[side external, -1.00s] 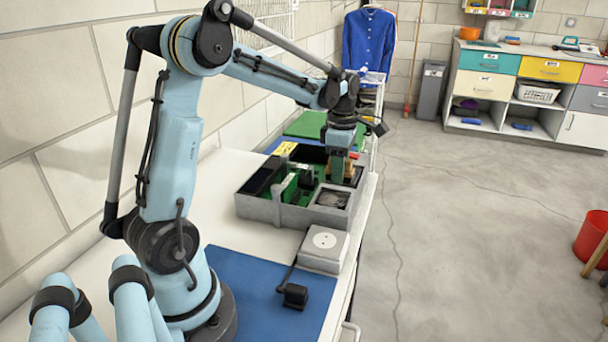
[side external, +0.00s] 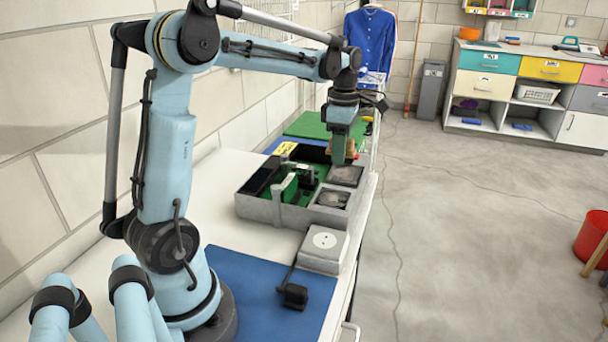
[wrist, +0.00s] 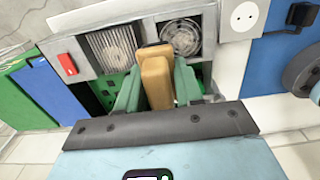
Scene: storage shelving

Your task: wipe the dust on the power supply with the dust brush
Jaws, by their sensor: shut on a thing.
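The dust brush (wrist: 157,75) has a tan wooden body. My gripper (wrist: 157,85) is shut on it, one green finger on each side. In the side view my gripper (side external: 340,158) is above the grey open case, and the brush (side external: 351,147) shows only partly behind the fingers. The case has two framed vented units: a ribbed grille (wrist: 114,46) beside a red switch, and a round fan (wrist: 183,38). I take the grille unit (side external: 346,176) for the power supply, but I cannot be sure. Dust is too small to tell; the bristles are not clear.
The grey case (side external: 262,211) holds green boards and dark parts. A white socket box (side external: 324,251) with a black plug (side external: 294,296) is in front of it. Green (side external: 308,125) and blue mats lie on the white bench, whose right edge is close to the case.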

